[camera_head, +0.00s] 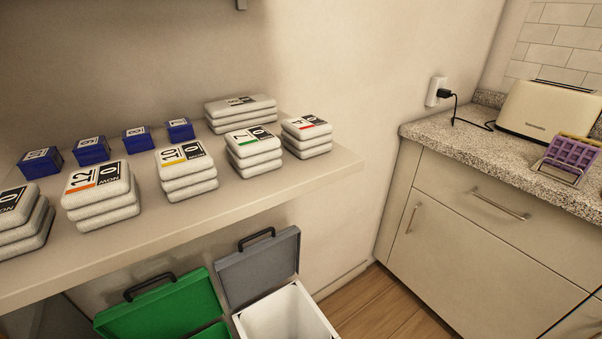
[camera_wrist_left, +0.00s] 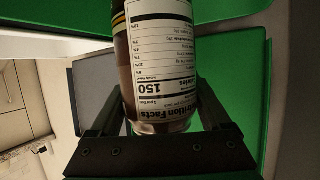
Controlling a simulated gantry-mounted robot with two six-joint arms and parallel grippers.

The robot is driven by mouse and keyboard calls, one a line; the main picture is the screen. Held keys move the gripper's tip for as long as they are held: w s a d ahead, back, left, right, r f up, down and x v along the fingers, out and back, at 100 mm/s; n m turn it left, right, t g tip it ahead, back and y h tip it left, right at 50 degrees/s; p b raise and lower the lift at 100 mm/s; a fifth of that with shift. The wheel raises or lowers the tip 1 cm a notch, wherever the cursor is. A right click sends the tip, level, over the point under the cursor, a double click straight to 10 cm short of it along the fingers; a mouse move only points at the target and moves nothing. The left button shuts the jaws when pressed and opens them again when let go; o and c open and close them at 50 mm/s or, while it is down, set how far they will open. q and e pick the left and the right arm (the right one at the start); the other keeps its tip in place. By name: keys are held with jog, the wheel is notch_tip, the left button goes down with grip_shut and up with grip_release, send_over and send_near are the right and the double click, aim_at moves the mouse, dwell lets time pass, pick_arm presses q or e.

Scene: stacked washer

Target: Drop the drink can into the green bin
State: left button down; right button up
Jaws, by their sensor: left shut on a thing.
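My left gripper (camera_wrist_left: 159,98) is shut on the drink can (camera_wrist_left: 165,60) in the left wrist view. The can is brown with a white nutrition label, and the fingers are on either side of it. Green surfaces of the green bin (camera_wrist_left: 258,70) show behind and around the can. In the head view the green bin (camera_head: 168,308) stands at the bottom with its lid open, and only a small part of its body shows. Neither the can nor either gripper shows in the head view.
A white bin with an open grey lid (camera_head: 262,268) stands right of the green bin. A shelf (camera_head: 235,198) with stacked white blocks and small blue boxes reaches above the bins. A counter cabinet (camera_head: 470,235) with a toaster (camera_head: 545,110) stands at the right.

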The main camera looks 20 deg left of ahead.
pick_arm(q)
jog(key=shift+w, duration=0.1)
grip_release()
jog(key=v, duration=1.1)
jog(key=shift+s+d+r+p, duration=0.2)
jog(key=shift+s+p, duration=0.1)
jog(key=shift+p, duration=0.1)
